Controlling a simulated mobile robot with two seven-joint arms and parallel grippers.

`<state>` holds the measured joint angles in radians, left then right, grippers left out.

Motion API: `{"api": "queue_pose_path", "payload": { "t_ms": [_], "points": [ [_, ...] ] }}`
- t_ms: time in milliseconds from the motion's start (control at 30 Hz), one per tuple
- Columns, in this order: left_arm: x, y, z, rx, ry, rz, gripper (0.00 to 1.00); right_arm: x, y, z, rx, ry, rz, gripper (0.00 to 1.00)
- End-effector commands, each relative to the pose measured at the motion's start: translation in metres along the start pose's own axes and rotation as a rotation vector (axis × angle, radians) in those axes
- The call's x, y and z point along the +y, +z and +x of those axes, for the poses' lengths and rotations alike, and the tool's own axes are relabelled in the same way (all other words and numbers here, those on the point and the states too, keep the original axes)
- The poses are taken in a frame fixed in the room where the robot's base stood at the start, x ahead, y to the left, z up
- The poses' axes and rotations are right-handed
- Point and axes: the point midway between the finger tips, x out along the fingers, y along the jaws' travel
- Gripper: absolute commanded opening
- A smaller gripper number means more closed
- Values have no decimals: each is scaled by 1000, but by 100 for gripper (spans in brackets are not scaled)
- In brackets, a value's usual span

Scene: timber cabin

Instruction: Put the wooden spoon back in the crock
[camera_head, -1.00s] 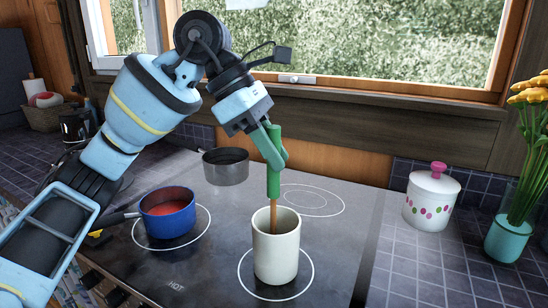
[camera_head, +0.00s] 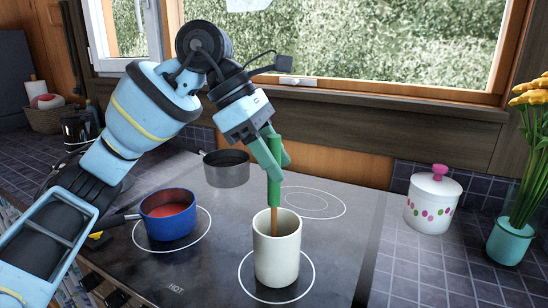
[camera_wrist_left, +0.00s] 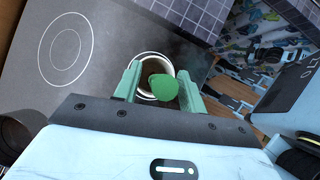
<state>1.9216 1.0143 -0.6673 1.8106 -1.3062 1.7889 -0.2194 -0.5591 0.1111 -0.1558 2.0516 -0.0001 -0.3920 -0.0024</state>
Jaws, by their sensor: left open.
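The wooden spoon, with a green handle (camera_head: 274,185) and a brown wooden shaft, stands nearly upright in the white crock (camera_head: 277,253). Its lower end is hidden inside the crock. My left gripper (camera_head: 271,162) is above the crock, its green fingers open on either side of the handle. In the left wrist view the rounded end of the spoon handle (camera_wrist_left: 164,91) lies between the parted fingers (camera_wrist_left: 158,78), apart from the left one and close to the right one. The crock's rim (camera_wrist_left: 152,55) shows behind it. My right gripper is not in view.
The crock stands on a marked ring of the dark cooktop (camera_head: 330,235). A blue pot (camera_head: 168,225) with red contents and a grey pan (camera_head: 226,172) are to its left. A dotted lidded jar (camera_head: 432,202) and a flower vase (camera_head: 508,242) stand right, on tiled counter.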

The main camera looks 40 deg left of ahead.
Motion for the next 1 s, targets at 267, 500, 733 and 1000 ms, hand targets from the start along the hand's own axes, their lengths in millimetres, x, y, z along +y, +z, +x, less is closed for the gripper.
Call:
{"api": "queue_pose_path", "payload": {
  "t_ms": [267,500,733,1000],
  "points": [
    [0,2,-43,-3,4,0,41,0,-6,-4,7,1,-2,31],
    [0,2,-90,-3,3,0,41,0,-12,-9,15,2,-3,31],
    [0,2,-117,-1,2,1,41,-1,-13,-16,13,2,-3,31],
    [0,1,-121,0,0,0,41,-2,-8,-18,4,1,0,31]
  ]
}}
